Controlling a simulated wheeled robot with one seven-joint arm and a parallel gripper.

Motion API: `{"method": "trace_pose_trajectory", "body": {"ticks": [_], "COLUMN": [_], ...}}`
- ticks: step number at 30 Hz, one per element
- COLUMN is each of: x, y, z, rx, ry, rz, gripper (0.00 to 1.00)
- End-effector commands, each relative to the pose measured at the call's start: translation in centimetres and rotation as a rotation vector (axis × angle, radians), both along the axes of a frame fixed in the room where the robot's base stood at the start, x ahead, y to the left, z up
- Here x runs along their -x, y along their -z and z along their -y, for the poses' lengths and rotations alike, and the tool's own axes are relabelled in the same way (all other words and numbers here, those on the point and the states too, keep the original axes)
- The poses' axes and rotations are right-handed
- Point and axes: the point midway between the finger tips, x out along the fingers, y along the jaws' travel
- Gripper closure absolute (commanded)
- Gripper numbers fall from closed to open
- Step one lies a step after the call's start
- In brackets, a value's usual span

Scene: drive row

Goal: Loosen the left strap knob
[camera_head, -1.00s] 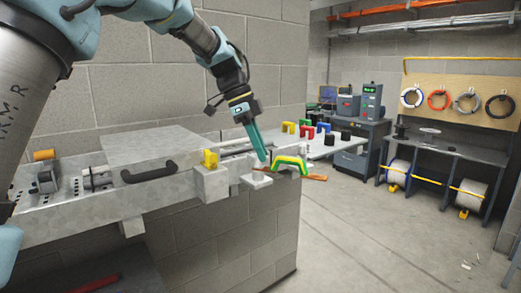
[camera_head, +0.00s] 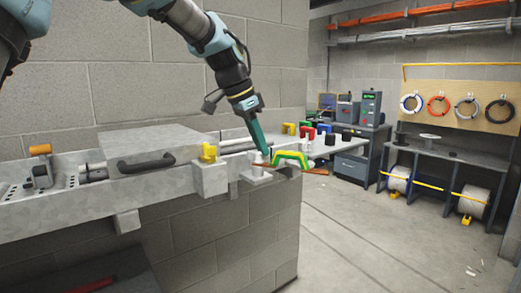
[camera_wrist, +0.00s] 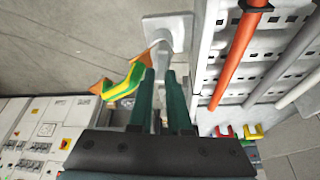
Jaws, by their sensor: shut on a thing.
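The green-yellow strap (camera_head: 290,157) arches at the right end of the trough, with copper-coloured ends. It also shows in the wrist view (camera_wrist: 126,85), left of my fingers. My gripper (camera_head: 263,150) points down at the strap's left end. In the wrist view my teal fingers (camera_wrist: 158,82) are shut on the left strap knob, which they mostly hide. A pale post (camera_wrist: 158,48) rises from a square plate (camera_wrist: 168,27) just beyond the fingertips. The plate also shows in the head view (camera_head: 255,178). How far the knob is turned cannot be seen.
A yellow clip (camera_head: 208,152) stands on a block left of my gripper. A grey cover with a black handle (camera_head: 148,163) lies on the trough. Coloured clips (camera_head: 306,130) stand on a bench behind. Open floor (camera_head: 350,230) lies to the right.

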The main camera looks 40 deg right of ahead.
Motion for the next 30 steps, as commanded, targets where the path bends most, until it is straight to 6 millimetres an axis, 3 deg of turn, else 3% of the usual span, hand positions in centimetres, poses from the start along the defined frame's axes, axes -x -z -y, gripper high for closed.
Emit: {"method": "trace_pose_trajectory", "body": {"ticks": [30], "x": [-0.45], "y": [0.0], "z": [-0.09], "rx": [-0.001], "ry": [-0.912], "rz": [0.002], "gripper": [1.0]}}
